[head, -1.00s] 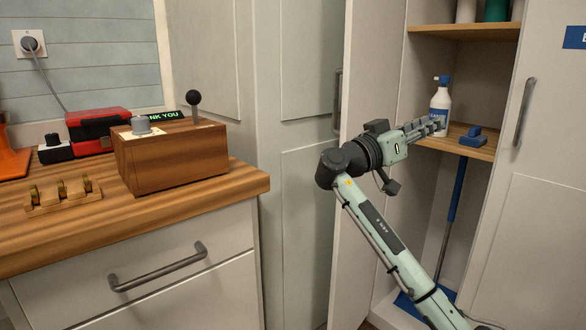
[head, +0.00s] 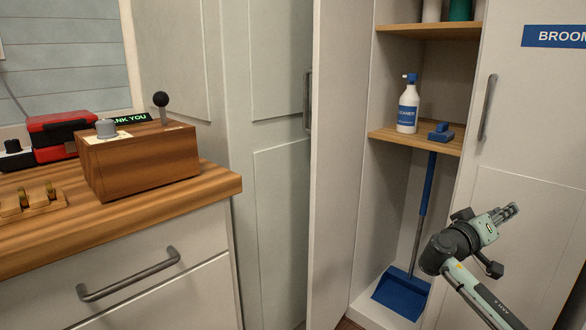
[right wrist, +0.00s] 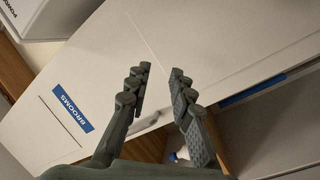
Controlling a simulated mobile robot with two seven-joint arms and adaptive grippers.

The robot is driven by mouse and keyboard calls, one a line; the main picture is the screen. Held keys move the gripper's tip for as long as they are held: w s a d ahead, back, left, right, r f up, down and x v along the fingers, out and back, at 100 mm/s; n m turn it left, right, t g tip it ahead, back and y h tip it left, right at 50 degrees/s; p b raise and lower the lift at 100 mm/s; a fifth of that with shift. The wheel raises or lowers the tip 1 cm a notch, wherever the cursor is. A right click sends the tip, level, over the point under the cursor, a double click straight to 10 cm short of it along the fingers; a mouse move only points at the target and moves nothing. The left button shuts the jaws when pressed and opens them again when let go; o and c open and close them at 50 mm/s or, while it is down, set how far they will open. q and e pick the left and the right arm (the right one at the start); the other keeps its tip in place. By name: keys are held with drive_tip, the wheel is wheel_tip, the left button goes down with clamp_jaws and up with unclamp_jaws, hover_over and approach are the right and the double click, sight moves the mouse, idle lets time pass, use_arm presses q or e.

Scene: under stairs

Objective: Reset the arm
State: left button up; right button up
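My right gripper (head: 510,212) is at the lower right of the head view, in front of the closet door (head: 535,140) labelled BROOMS. In the right wrist view its two fingers (right wrist: 158,95) stand apart with nothing between them, so it is open and empty. The fingers point toward the white door with the blue BROOMS label (right wrist: 73,108). My left gripper is in neither view.
The closet stands open, with a spray bottle (head: 407,105) and a blue brush (head: 440,132) on its shelf (head: 392,135). A blue broom or dustpan (head: 402,293) is below. A wooden box with a lever (head: 140,165) sits on the counter (head: 215,184) at left.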

drive_tip(key=s+a+f+n+y, duration=0.15)
drive_tip(key=s+f, duration=0.25)
drive_tip(key=f, duration=0.4)
drive_tip(key=s+a+f+n+g+y, duration=0.1)
drive_tip(key=s+f+n+y, duration=0.2)
drive_tip(key=f, duration=0.4)
drive_tip(key=s+a+f+n+y, duration=0.1)
drive_tip(key=s+f+y, duration=0.1)
drive_tip(key=s+f, duration=0.45)
drive_tip(key=s+a+f+n+g+y, duration=0.1)
drive_tip(key=s+a+f+n+y, duration=0.2)
drive_tip(key=s+f, duration=0.4)
drive_tip(key=s+a+f+n+g+y, duration=0.1)
drive_tip(key=s+a+f+g+y, duration=0.1)
drive_tip(key=s+a+f, duration=0.45)
use_arm(q)
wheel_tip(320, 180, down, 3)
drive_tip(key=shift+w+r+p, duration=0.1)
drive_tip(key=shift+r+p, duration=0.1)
drive_tip(key=shift+p, duration=0.35)
use_arm(e)
drive_tip(key=s+a+f+m+y, duration=0.3)
drive_tip(key=s+a+f+y, duration=0.1)
drive_tip(key=a, duration=0.7)
drive_tip(key=shift+f+g, duration=0.4)
drive_tip(key=shift+f, duration=0.35)
